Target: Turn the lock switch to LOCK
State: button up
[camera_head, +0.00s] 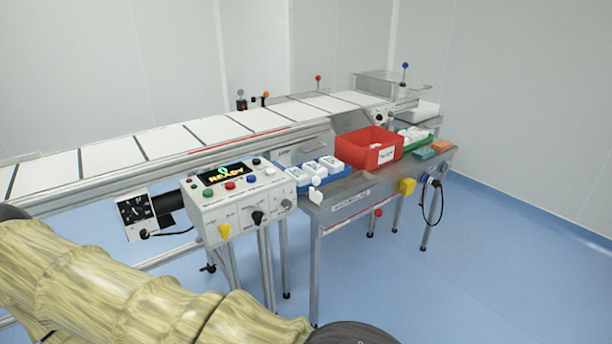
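A white control box (240,203) hangs at the front of the conveyor, left of the steel table. Its screen (226,174) reads READY. Its front face carries a yellow knob (225,231) at the lower left and a black rotary knob (258,217) to the right, both with small markings. The lettering is too small to read, so I cannot tell which knob is the lock switch or its setting. My arm, in a beige sleeve, crosses the lower left. My gripper is not visible.
A black-faced dial unit (133,210) hangs left of the box. The steel table (345,196) holds a red bin (369,148) and white packs (319,169). The blue floor (480,270) at right is clear.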

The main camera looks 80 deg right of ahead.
aim_at(224, 230)
jog(key=z, duration=0.85)
jog(key=k, duration=0.25)
jog(key=u, duration=0.5)
jog(key=i, duration=0.2)
jog(key=z, duration=0.45)
